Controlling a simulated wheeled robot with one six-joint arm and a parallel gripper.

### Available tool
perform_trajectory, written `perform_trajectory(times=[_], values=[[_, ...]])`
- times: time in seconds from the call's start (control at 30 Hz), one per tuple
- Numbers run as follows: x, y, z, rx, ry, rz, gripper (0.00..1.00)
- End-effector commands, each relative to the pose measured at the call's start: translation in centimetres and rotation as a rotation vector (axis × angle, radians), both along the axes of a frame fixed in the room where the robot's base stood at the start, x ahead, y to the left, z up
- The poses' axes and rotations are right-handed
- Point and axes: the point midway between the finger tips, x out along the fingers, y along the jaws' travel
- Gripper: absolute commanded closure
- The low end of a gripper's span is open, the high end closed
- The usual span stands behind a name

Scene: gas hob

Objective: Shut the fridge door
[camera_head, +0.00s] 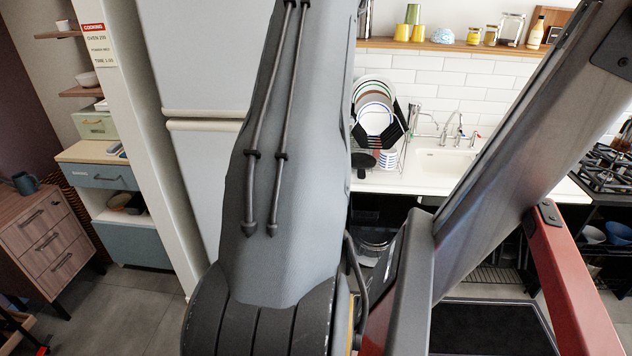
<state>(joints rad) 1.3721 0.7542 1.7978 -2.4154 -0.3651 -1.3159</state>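The fridge (205,60) is a pale grey-white unit just left of centre, close in front of me. It has an upper door and a lower door (200,165) with a horizontal seam between them. My own arm link covers much of its right side. I cannot tell from this view whether either door stands ajar. My gripper is not in view.
A white panel (137,130) with a cooking sign (97,45) stands left of the fridge. A counter with a sink (445,162) and dish rack is behind on the right. The hob (608,168) is far right. Grey floor (130,300) is open at lower left.

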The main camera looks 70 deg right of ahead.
Motion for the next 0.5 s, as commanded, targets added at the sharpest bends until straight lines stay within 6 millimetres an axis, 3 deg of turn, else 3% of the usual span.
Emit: perform_trajectory(times=[0.4, 0.43, 0.5], values=[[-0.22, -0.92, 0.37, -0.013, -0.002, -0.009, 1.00], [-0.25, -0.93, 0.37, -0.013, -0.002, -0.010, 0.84], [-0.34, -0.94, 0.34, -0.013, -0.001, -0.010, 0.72]])
